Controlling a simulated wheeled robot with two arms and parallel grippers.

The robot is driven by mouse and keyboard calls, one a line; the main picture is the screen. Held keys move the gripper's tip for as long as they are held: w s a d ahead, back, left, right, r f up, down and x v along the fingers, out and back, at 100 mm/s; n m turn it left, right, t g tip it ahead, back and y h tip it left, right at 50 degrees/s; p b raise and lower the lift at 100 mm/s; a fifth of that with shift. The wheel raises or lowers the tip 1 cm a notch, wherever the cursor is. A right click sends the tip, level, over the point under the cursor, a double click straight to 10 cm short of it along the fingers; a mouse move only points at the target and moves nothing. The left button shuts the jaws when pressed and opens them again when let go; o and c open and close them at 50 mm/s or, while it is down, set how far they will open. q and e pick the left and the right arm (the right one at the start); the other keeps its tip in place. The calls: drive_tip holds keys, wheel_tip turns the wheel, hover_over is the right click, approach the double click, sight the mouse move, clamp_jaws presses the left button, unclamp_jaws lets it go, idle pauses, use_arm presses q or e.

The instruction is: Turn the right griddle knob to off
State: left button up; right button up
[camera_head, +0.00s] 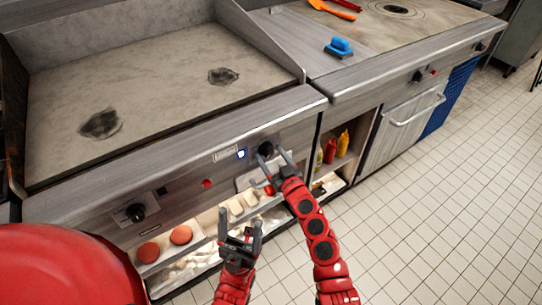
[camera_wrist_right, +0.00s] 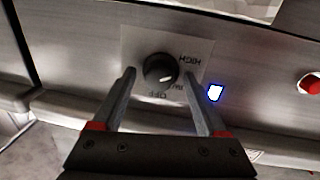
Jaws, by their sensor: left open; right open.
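The right griddle knob (camera_head: 265,149) is a black round knob on the griddle's steel front panel. In the right wrist view the knob (camera_wrist_right: 160,69) sits on a plate with HIGH and OFF printed upside down. Its white mark points to the right of that picture, away from the OFF label at the bottom. My right gripper (camera_head: 271,161) is open, its fingers spread to either side of the knob; I cannot tell whether they touch it. My left gripper (camera_head: 240,219) is open and empty, lower down in front of the shelf.
A blue-lit indicator (camera_head: 241,154) and a red button (camera_head: 207,183) lie left of the knob. The left griddle knob (camera_head: 135,212) is farther left. The shelf below holds patties (camera_head: 181,235) and other food. Sauce bottles (camera_head: 343,139) stand in the open cabinet. The tiled floor at right is clear.

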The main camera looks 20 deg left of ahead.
drive_tip(key=shift+d+r, duration=0.1)
clamp_jaws()
